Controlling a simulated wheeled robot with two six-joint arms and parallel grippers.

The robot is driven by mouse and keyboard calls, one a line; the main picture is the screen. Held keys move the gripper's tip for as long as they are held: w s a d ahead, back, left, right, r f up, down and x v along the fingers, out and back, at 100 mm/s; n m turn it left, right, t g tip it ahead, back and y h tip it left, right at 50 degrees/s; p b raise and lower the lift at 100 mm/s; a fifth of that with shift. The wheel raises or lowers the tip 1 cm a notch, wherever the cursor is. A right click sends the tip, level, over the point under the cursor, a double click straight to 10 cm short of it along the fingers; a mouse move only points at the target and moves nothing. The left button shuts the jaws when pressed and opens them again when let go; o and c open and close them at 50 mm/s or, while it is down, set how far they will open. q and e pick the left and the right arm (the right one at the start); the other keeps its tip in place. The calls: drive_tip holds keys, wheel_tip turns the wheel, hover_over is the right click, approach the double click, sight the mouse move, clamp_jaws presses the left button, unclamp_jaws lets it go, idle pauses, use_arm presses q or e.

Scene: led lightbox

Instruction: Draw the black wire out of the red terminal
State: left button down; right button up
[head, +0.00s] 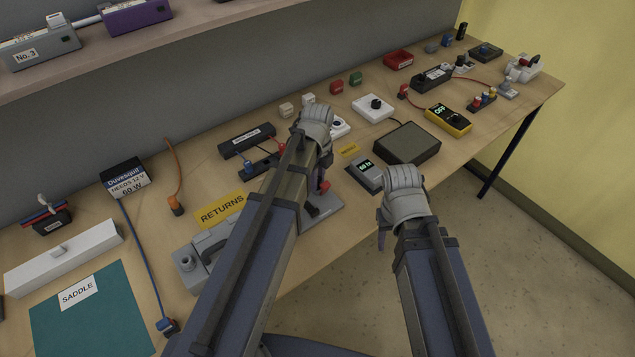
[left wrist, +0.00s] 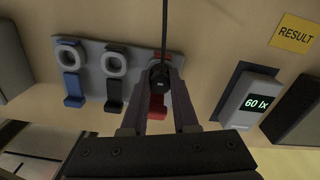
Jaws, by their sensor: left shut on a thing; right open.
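My left gripper (left wrist: 160,76) is shut on the black end of the black wire (left wrist: 164,35), which runs up out of the left wrist view. Just below the held end is the red terminal (left wrist: 157,106). Its upper part is hidden, so I cannot tell whether the wire end is still inside. Beside it on the same grey plate (left wrist: 88,50) are a blue terminal (left wrist: 74,88) and a black terminal (left wrist: 114,92), each with a grey ring. In the head view my left gripper (head: 322,172) is over the red terminal (head: 323,187). My right gripper (head: 383,228) is open and empty, off the table's front edge.
A meter reading 60 lx (head: 365,174) stands right of the plate, with a yellow RESULT label (left wrist: 293,33) behind it. A dark box (head: 407,144) is further right. A grey case (head: 200,255) and yellow RETURNS label (head: 222,208) are left.

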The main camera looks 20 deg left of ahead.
use_arm(q)
drive_tip(key=shift+r, duration=0.1)
wheel_tip(320, 180, up, 10)
drive_tip(key=p, duration=1)
drive_tip(key=shift+r, duration=0.15)
drive_tip(key=shift+r+p, duration=0.7)
drive_tip(key=shift+p, duration=0.25)
drive_tip(key=shift+r, duration=0.1)
wheel_tip(320, 180, up, 7)
drive_tip(key=p, duration=0.7)
idle(0.6)
